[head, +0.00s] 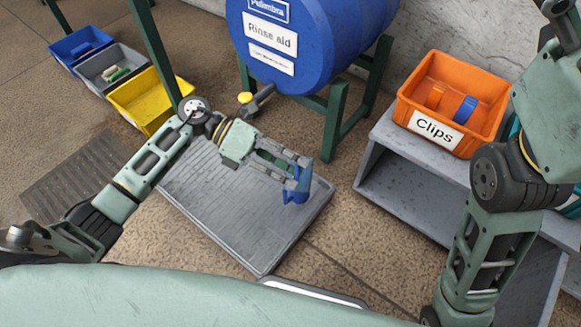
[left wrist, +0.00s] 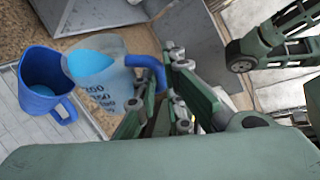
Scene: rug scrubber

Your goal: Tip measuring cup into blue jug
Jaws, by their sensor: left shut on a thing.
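The measuring cup (left wrist: 112,86), clear with dark markings and a blue handle (left wrist: 154,68), holds blue liquid in the left wrist view. My left gripper (left wrist: 178,65) is shut on that handle. The cup's lip appears close to the rim of the blue jug (left wrist: 33,62), which stands to its left with a little blue in its bottom. I cannot tell whether they touch or how far the cup is tilted. In the head view my left gripper (head: 298,170) has a blue shape at its fingertips; cup and jug cannot be told apart there. My right gripper is out of view.
A grey slatted platform (head: 205,200) lies on the floor below. A blue drum (head: 330,40) with a yellow-knobbed tap (head: 245,98) stands behind on a green frame. An orange Clips bin (head: 470,80) sits on a grey shelf at right. A yellow bin (head: 135,100) stands at left.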

